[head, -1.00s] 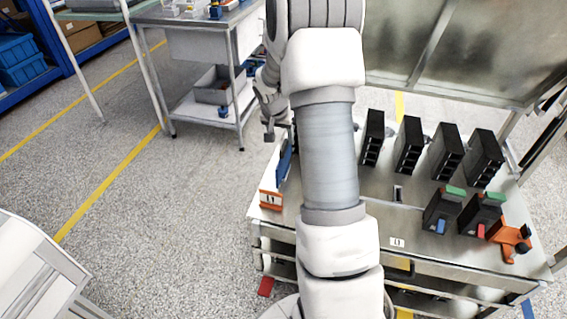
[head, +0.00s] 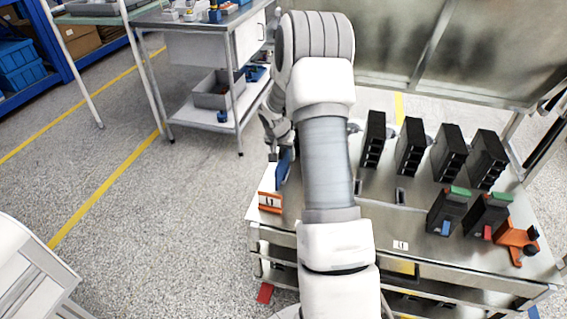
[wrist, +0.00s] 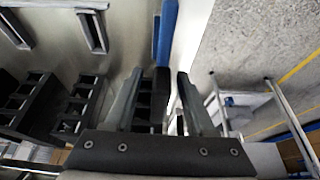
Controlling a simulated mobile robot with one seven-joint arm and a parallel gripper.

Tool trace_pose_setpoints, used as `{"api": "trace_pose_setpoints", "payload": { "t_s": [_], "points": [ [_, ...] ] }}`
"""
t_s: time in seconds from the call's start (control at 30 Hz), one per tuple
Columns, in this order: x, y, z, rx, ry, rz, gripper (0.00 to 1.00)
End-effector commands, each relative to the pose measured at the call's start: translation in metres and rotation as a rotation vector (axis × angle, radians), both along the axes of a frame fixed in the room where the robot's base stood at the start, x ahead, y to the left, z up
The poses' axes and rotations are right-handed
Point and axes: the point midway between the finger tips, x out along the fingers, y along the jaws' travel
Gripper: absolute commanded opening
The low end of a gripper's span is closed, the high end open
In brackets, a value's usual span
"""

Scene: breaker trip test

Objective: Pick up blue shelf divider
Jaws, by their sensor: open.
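The blue shelf divider (head: 285,166) stands upright at the left end of the metal bench, behind an orange-and-white label holder. My arm partly hides the bench around it. My gripper (head: 273,156) is at the divider's upper left side in the head view. In the wrist view the divider shows as a blue strip (wrist: 168,28) at top centre, just past the fingertips and roughly in line with the gap between them. My gripper (wrist: 160,78) is open there, and nothing is clearly held. I cannot tell whether a finger touches the divider.
Several black breaker units (head: 409,147) stand on the bench to the right of my arm. Two dark devices with green tops (head: 447,209) and an orange tool (head: 516,240) are at the front right. The label holder (head: 270,202) is near the divider.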

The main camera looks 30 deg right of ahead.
Motion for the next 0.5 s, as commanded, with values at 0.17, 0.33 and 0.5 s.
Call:
{"api": "trace_pose_setpoints", "payload": {
  "t_s": [0.17, 0.33, 0.5],
  "points": [
    [-0.0002, 0.0, 0.0003, 0.0, 0.0, 0.0, 0.33],
    [-0.0003, 0.0, 0.0004, 0.0, 0.0, 0.0, 0.03],
    [-0.0003, -0.0001, 0.0004, 0.0, 0.0, 0.0, 0.0]
  ]
}}
